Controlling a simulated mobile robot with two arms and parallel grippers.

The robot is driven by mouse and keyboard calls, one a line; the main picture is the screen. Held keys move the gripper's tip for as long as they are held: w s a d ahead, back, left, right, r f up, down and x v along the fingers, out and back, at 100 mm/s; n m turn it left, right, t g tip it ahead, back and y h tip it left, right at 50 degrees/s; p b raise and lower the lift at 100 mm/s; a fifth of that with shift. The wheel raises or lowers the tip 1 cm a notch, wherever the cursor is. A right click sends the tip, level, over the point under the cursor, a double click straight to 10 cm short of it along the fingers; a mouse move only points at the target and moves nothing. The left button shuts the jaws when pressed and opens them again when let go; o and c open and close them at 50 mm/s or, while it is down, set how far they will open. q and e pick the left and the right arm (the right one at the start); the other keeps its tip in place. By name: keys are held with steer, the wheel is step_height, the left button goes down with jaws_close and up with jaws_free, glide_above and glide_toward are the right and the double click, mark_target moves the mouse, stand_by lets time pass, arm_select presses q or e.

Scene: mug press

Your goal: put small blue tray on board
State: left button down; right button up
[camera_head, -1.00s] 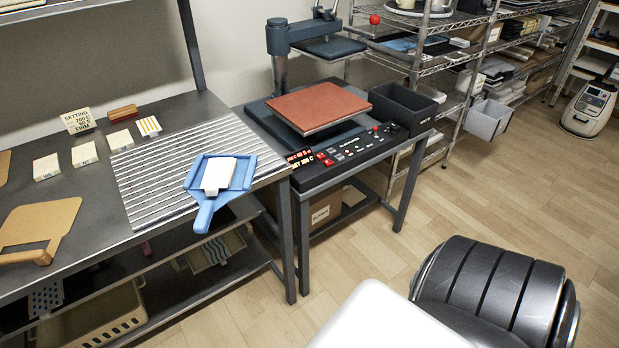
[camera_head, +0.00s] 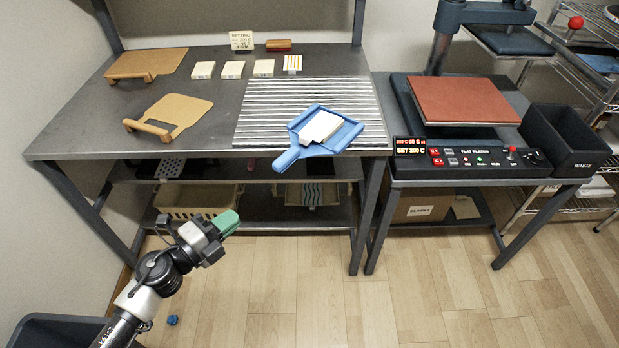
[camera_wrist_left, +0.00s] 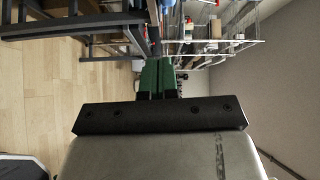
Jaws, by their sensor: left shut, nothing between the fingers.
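The small blue tray (camera_head: 347,136) with a handle lies on the ridged, striped board (camera_head: 270,113) at the right end of the steel table. A white block (camera_head: 320,127) rests in the tray. The tray's handle points to the lower left and reaches over the table's front edge. My left gripper (camera_head: 228,221) has green fingers and is below and left of the tray, in front of the table. It is shut and empty; its closed fingers (camera_wrist_left: 158,77) also show in the left wrist view. My right gripper is not in view.
Two tan boards with handles (camera_head: 180,112) lie on the left of the table (camera_head: 80,120). Several white blocks stand behind. A flat press with a red plate (camera_head: 463,101) and a black waste bin (camera_head: 567,137) are on the right.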

arm_select(q)
steer(key=w+d+r+m, duration=0.1)
steer(key=w+d, duration=0.7)
steer(key=w, duration=0.2)
steer(key=shift+w+r+h, duration=0.2)
steer(key=shift+w+h, duration=0.1)
steer(key=shift+w, duration=0.1)
steer(key=shift+w, duration=0.1)
